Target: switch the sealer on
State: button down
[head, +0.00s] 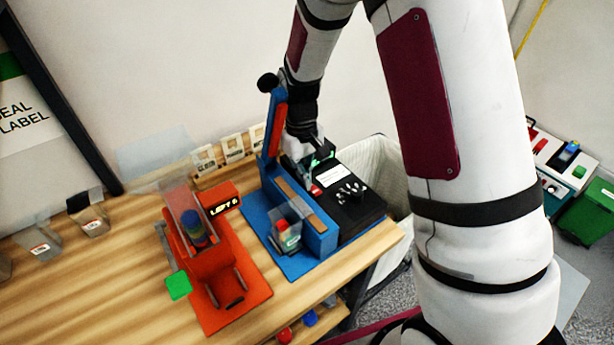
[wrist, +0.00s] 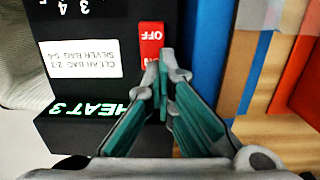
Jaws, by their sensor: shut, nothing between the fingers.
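The sealer (head: 320,238) is a blue machine with a raised arm ending in a black knob. Green "HEAT 3" text (wrist: 82,110) shows on the box.
A clear container (head: 287,235) with coloured contents sits on the sealer. An orange machine (head: 215,260) marked LEFT stands to its left on the wooden table (head: 120,285). A pale bin (head: 375,165) is behind the box. Small clear containers (head: 90,218) stand at left.

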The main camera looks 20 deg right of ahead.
jog(key=shift+s+d+f, duration=0.1)
jog(key=shift+d+f, duration=0.05)
jog(key=shift+f, duration=0.25)
jog(key=shift+s+d+r+p, duration=0.2)
jog(key=shift+s+d+p, duration=0.05)
jog(key=shift+s+p, duration=0.35)
notch_tip(320, 180, up, 8)
jog(key=w, duration=0.1)
jog(key=shift+w+a, duration=0.25)
jog(key=shift+a, duration=0.15)
